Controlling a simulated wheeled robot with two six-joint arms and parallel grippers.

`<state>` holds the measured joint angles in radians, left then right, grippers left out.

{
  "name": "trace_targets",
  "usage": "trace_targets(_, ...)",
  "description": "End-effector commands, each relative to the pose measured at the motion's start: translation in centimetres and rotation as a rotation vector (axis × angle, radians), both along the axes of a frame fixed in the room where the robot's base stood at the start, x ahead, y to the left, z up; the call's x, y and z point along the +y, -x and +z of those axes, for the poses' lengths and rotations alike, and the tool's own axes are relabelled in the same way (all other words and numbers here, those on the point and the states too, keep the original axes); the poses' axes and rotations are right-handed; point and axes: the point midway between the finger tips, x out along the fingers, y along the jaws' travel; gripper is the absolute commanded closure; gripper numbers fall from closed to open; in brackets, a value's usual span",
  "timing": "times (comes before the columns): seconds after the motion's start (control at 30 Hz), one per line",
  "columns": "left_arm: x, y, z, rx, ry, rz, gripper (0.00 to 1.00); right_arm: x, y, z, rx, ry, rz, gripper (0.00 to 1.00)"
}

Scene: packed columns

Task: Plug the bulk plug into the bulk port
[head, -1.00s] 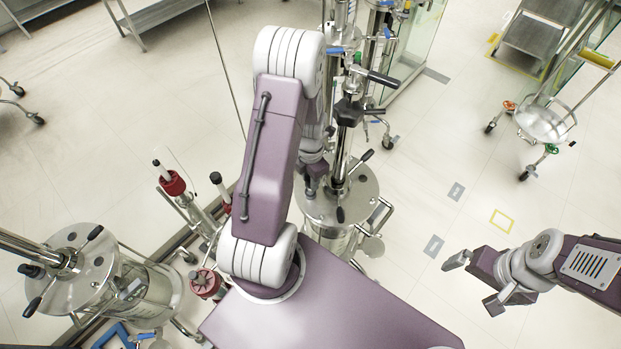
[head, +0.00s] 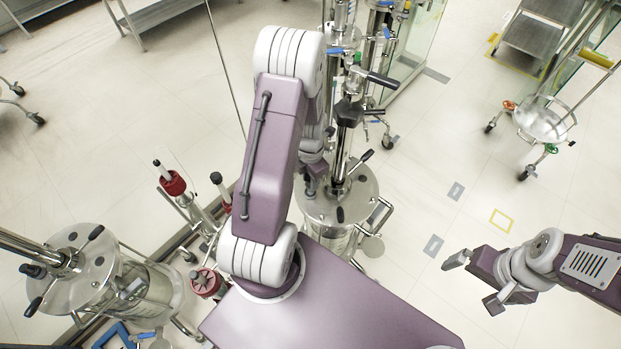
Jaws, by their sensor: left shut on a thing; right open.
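My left gripper (head: 312,186) is mostly hidden below my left arm, over the left side of the round steel lid (head: 362,205) of the middle column. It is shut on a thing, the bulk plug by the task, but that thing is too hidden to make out. I cannot pick out the bulk port, nor tell whether plug and port touch. My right gripper (head: 475,282) is open and empty above bare floor at the right, its two fingers well apart.
Another steel-lidded glass column (head: 92,252) stands at lower left. Red-capped slim columns (head: 172,184) stand left of my arm. Valves and pipes (head: 352,85) rise behind the middle column. A wheeled cart (head: 543,120) stands at upper right. Floor around my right gripper is clear.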

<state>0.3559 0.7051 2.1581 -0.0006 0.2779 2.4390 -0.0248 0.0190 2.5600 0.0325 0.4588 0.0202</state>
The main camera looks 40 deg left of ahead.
Motion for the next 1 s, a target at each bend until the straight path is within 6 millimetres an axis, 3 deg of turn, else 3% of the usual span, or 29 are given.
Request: trace_targets(1.0,-0.01,0.01,-0.85,0.000,0.000,0.000,1.00,0.00,0.00,-0.49,0.000,0.000,0.000,0.00)
